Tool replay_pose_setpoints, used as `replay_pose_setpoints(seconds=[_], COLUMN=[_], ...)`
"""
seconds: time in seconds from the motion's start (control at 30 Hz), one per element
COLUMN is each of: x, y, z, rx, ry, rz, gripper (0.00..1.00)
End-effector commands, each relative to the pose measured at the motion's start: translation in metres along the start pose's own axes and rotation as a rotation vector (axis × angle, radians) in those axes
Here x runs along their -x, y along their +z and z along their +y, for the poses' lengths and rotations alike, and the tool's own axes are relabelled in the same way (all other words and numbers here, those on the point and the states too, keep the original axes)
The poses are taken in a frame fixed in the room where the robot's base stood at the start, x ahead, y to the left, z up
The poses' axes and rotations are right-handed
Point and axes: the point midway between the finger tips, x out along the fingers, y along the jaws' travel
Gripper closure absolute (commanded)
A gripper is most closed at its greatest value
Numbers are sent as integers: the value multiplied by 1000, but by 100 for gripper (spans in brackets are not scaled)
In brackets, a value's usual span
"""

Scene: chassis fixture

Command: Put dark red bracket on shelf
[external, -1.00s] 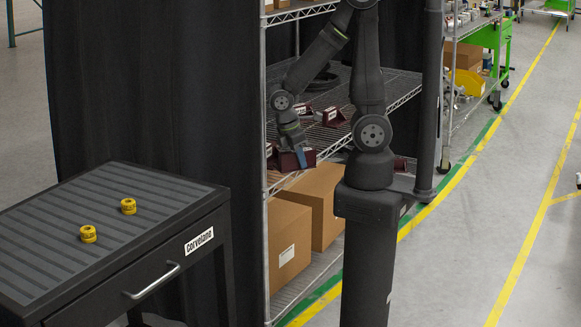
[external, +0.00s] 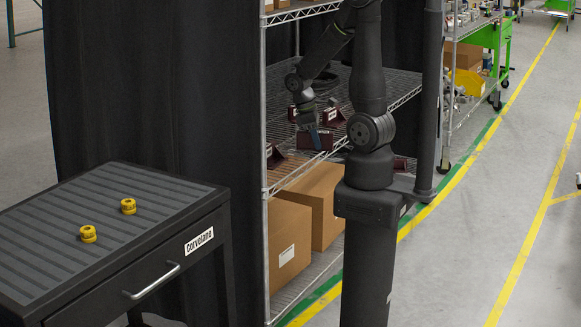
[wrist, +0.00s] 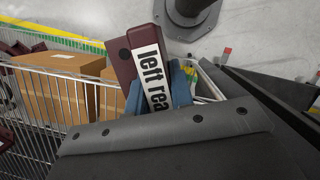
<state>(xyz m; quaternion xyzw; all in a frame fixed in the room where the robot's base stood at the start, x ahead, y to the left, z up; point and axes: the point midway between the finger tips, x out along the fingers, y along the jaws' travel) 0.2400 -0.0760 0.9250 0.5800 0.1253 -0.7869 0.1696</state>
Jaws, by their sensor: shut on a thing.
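The dark red bracket (external: 325,142) is in my gripper (external: 315,139), over the front part of the wire shelf (external: 283,177). In the wrist view, the bracket (wrist: 121,60) has a white label reading "left rea", the rest cut off. The blue fingers of my gripper (wrist: 158,92) are shut on it, one on each side. I cannot tell whether its underside touches the shelf. Other dark red brackets lie on the same shelf, one at the left edge (external: 274,156) and one behind my gripper (external: 334,115).
Cardboard boxes (external: 290,232) stand on the level below. The rack's front post (external: 263,110) is left of my gripper. A dark cart (external: 110,230) with two yellow rolls (external: 88,234) stands at the left, and a black curtain (external: 150,90) hangs behind it.

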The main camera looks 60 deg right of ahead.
Motion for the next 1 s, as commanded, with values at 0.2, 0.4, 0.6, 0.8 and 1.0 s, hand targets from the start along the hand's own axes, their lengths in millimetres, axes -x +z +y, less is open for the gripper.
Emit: replay_pose_setpoints(seconds=[0.2, 0.4, 0.6, 0.8, 1.0], x=[14, 26, 33, 30, 21], y=[-18, -31, -32, -13, 21], z=[44, 105, 182, 262, 335], rx=[-241, -547, -896, -1245, -1560], ry=[-74, -168, -277, -385, -483], rz=[1, 2, 1, 1, 2], gripper=[100, 100, 100, 100, 100])
